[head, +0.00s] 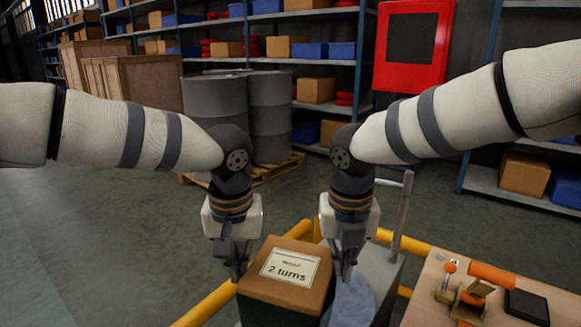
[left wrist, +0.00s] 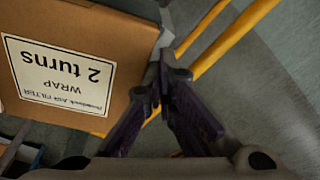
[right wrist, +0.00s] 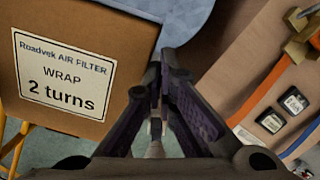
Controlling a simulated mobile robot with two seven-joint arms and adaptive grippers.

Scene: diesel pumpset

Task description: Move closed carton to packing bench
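The closed brown carton (head: 314,296) is at the bottom centre of the head view, with a white label reading "WRAP 2 turns" on top. It also fills the left of the left wrist view (left wrist: 120,30) and of the right wrist view (right wrist: 110,40). My left gripper (head: 238,274) is at its left side and my right gripper (head: 345,276) at its right side. Both point down with fingertips together, with nothing seen between them. The tips are beside the carton; firm contact is unclear. Its underside is hidden. A wooden-topped bench (head: 418,306), possibly the packing bench, stands at right.
A blue-grey round plate (head: 354,302) lies right of the carton, by a grey upright post (head: 404,212). Yellow rails (head: 207,306) run around it. The bench holds an orange-handled tool (head: 490,274) and a dark flat box (head: 527,307). Grey drums (head: 215,108) stand behind.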

